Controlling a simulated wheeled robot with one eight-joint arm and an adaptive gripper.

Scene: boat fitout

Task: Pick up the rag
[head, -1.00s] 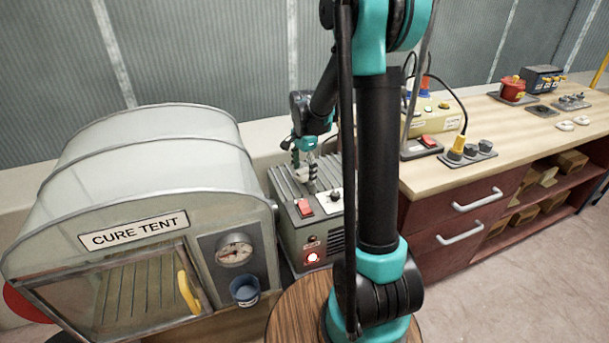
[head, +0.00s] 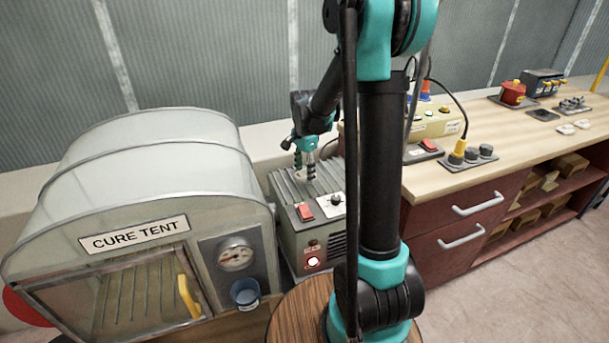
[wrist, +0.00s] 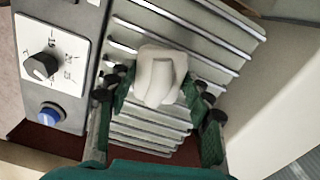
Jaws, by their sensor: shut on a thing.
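The rag (wrist: 160,75) is a white, folded, bunched cloth. In the wrist view it sits between the two fingers of my gripper (wrist: 158,88), which is shut on it. Ribbed grey metal of the heater box lies behind the rag; I cannot tell for sure whether the rag still touches it. In the head view my gripper (head: 304,165) points down over the ribbed top of the grey box (head: 290,192). The rag is too small there to make out clearly.
The cure tent (head: 150,175) stands close on the left. The box carries a red switch (head: 305,212) and a dial (head: 335,201). A wooden bench (head: 490,135) with plugs and devices extends right. A grey wall stands behind.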

